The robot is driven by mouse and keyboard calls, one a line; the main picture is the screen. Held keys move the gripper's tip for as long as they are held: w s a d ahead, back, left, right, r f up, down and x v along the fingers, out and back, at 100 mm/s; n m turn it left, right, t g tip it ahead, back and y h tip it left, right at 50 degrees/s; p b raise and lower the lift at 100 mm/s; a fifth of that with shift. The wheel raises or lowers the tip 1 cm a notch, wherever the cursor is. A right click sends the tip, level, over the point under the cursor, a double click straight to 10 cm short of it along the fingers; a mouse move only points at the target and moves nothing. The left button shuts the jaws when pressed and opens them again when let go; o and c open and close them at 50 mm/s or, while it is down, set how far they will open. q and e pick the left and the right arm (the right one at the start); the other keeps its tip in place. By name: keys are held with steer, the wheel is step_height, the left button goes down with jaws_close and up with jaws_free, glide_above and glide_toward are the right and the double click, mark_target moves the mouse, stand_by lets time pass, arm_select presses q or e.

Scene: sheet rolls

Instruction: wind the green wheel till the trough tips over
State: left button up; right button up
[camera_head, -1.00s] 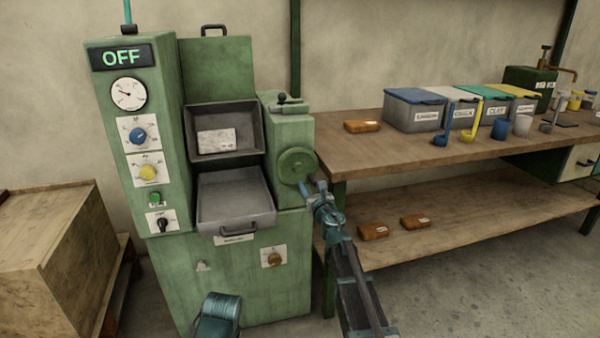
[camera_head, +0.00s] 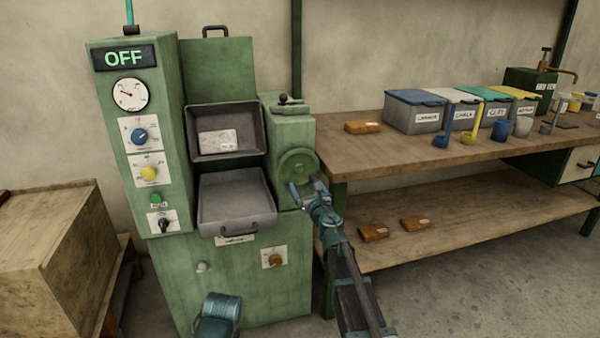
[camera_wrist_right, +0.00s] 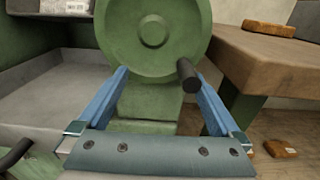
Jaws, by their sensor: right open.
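The green wheel (camera_head: 298,167) is on the right side of the green machine, and it fills the top of the right wrist view (camera_wrist_right: 152,35). Its dark crank handle (camera_wrist_right: 188,75) sticks out at the wheel's lower right. My right gripper (camera_head: 306,187) is open in front of the wheel's lower edge. In the wrist view the handle shows between the blue fingers, close to the right one; I cannot tell if they touch. The grey trough (camera_head: 252,132) is tilted toward me with a pale block (camera_head: 217,141) in it.
A grey tray (camera_head: 236,216) with a front handle sits below the trough. A wooden bench (camera_head: 370,165) with bins and scoops stands close on the right. A wooden crate (camera_head: 45,245) is at the left.

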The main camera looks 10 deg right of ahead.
steer(key=s, duration=0.9)
steer(key=shift+d, duration=0.15)
